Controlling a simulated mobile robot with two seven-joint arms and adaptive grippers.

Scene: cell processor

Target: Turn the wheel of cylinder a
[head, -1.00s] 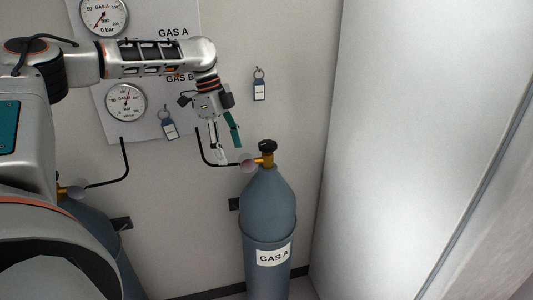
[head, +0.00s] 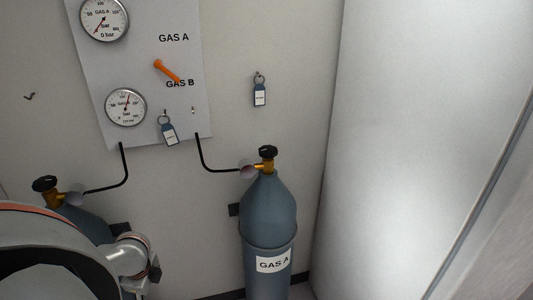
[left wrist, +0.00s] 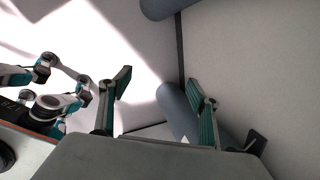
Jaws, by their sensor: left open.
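Cylinder A (head: 268,210) is a blue-grey gas bottle labelled "GAS A", upright against the wall in the head view. Its wheel (head: 267,152) is a black knob on top of the brass valve (head: 266,167), with nothing covering it. My left gripper (left wrist: 158,102) shows only in the left wrist view, with its two green fingers wide apart and nothing held. A blue-grey cylinder (left wrist: 174,108) appears behind and between the fingers; I cannot tell which cylinder it is. In the head view, part of my arm is low at the left, and the gripper is hidden.
A second cylinder (head: 84,222) with a black wheel (head: 45,184) stands at the left, partly behind my arm. The wall panel (head: 150,60) carries gauges and an orange lever (head: 168,71). A key tag (head: 260,92) hangs above cylinder A. A pale panel (head: 420,130) bounds the right.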

